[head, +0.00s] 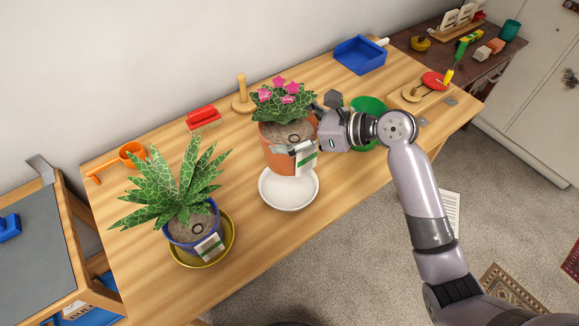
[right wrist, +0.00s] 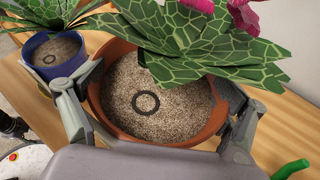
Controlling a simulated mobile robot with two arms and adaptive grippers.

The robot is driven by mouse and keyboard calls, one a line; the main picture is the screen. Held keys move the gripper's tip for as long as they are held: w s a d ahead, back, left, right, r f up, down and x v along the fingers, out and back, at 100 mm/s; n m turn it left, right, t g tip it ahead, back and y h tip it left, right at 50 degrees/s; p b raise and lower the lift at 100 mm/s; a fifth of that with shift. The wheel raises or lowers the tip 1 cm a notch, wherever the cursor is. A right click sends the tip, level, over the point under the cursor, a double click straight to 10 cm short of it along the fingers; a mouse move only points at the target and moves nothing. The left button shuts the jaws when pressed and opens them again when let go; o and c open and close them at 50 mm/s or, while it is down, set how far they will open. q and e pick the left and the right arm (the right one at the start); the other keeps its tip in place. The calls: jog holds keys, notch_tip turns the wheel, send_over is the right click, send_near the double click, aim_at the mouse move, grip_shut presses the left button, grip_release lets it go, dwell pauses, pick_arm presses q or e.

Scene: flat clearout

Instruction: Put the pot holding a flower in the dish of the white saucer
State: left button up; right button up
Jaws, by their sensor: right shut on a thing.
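The terracotta pot (head: 282,160) holds a patterned green plant with pink flowers (head: 289,92). My right gripper (head: 300,143) is shut on this pot, with one finger on each side of its rim. In the right wrist view the pot (right wrist: 160,125) sits between the two fingers, with gravel and a dark ring inside. The white saucer (head: 289,197) lies on the table. In the head view the pot's lower part covers the saucer's far side. I cannot tell whether the pot touches the saucer. My left gripper is not in view.
A blue pot (head: 192,230) with a flowerless plant stands in a yellow saucer (head: 231,246) at the left. A red block (head: 203,117), a wooden peg stand (head: 242,97), an orange cup (head: 132,154), a blue tray (head: 360,55) and a green dish (head: 369,106) are on the table.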

notch_tip(320, 180, down, 12)
jog(key=b, duration=0.1)
dwell(0.5)
jog(key=shift+f, duration=0.15)
jog(key=o, duration=1.6)
jog(key=shift+f, duration=0.2)
jog(key=shift+c, duration=0.2)
jog(key=shift+o, duration=0.6)
jog(key=shift+r, duration=0.1)
jog(key=v, duration=1.2)
jog(key=shift+s, duration=0.1)
